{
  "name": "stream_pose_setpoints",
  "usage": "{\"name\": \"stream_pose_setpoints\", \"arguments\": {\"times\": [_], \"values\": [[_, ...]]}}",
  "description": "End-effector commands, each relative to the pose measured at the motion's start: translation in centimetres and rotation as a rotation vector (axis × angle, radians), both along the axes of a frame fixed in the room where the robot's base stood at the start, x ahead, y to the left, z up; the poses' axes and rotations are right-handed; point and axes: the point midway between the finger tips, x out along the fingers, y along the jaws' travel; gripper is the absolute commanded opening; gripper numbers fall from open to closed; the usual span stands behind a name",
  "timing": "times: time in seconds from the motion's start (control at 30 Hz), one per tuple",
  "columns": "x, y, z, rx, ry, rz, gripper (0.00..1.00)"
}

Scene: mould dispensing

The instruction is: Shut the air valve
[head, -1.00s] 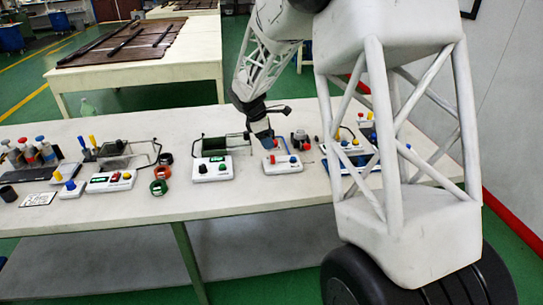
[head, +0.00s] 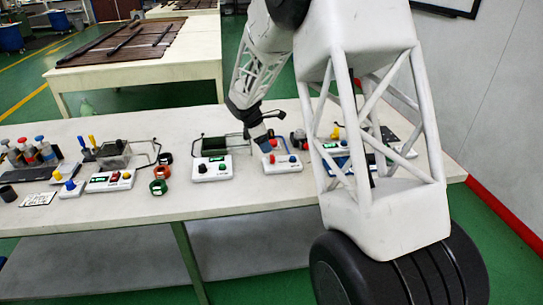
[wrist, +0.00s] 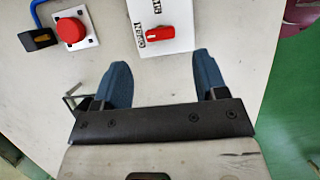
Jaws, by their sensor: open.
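A white plate (wrist: 153,13) shows at the top middle of the wrist view. It carries a red lever (wrist: 168,33), which looks like the air valve's handle, lying roughly sideways. Black lettering beside it seems to read "OPEN"; the other word is cut off. My gripper (wrist: 164,83) is open with nothing between its two blue fingers. The lever is beyond the fingertips, apart from them.
In the wrist view a red round button on a white square base (wrist: 87,41) and a black block with a blue tube (wrist: 39,39) lie left of the lever. The bench (head: 240,192) has free room along its front. Other devices crowd its left side.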

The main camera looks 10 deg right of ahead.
Motion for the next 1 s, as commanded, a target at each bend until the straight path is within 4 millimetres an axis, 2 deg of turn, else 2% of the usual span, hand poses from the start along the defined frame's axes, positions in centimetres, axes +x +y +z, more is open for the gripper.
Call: {"name": "stream_pose_setpoints", "arguments": {"times": [0.53,0.7,1.0], "values": [[0.0,-2.3,-5.4,0.000,0.001,-0.001,0.66],[0.0,-2.5,-6.1,0.000,0.000,-0.001,0.66],[0.0,-2.6,-6.2,0.000,0.000,0.000,0.64]]}}
